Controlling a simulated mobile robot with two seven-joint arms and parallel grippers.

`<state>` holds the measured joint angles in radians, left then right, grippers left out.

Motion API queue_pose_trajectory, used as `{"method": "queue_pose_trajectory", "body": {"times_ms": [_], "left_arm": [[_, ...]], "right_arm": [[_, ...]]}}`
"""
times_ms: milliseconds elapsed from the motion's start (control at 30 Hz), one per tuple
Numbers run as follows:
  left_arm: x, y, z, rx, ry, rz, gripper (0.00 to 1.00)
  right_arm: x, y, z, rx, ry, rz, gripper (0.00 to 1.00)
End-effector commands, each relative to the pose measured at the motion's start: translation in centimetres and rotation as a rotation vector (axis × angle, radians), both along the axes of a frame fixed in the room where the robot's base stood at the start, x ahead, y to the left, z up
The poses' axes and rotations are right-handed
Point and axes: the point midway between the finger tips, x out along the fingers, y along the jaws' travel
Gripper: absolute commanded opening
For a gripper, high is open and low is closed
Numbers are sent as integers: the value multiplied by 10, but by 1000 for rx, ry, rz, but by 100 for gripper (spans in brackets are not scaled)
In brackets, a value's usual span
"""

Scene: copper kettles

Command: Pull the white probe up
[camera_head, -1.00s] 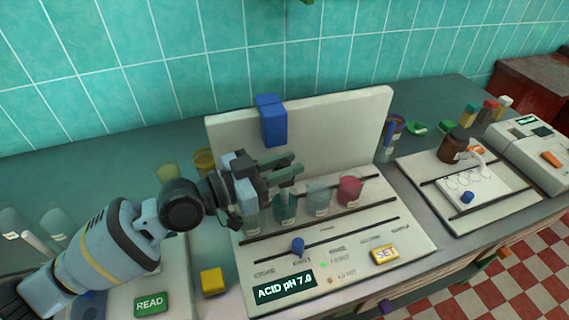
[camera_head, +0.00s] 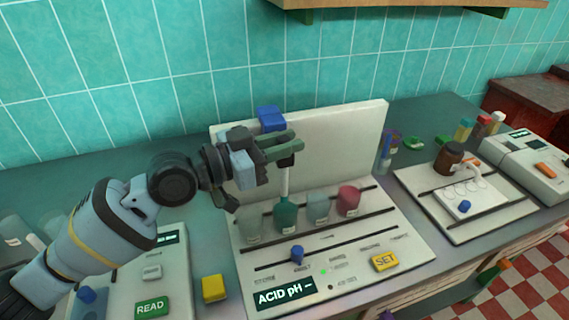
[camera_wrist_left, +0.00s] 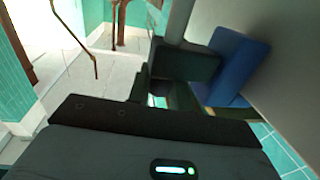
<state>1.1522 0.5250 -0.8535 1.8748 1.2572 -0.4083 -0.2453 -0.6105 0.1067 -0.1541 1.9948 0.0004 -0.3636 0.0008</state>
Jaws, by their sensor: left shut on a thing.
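The white probe (camera_head: 285,181) hangs upright below my left gripper (camera_head: 291,151), with a dark top between the fingers. My left gripper is shut on it, raised in front of the white back panel. The probe's lower end is at the mouth of the teal beaker (camera_head: 286,217); I cannot tell whether its tip is still inside. In the left wrist view my gripper fingers (camera_wrist_left: 180,82) show close to a blue block, and the probe is not clear there. My right gripper is in no view.
A blue block (camera_head: 270,118) sits on the white back panel (camera_head: 345,140). A clear beaker (camera_head: 317,208) and a red one (camera_head: 348,199) stand to the right. The front display (camera_head: 284,294) reads "ACID pH –". A brown bottle (camera_head: 447,158) stands farther right.

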Motion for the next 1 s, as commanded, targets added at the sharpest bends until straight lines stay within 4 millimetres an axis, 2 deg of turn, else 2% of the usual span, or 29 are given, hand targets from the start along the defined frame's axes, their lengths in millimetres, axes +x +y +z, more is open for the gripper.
{"method": "queue_pose_trajectory", "body": {"times_ms": [33, 300, 333, 500, 800, 1000], "left_arm": [[-2, -2, 6, -4, -5, -5, 0], [-2, -1, 3, -3, 0, -4, 0], [-2, -2, 3, -3, 0, -4, 22], [-2, -2, 3, -2, 0, -4, 41], [-2, 1, 2, -2, 1, -3, 41], [-13, 22, -1, 0, 2, -2, 41]], "right_arm": [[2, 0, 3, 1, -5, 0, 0], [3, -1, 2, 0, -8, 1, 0], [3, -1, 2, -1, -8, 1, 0], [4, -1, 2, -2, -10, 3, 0], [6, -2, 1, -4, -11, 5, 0], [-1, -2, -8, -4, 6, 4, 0]]}}
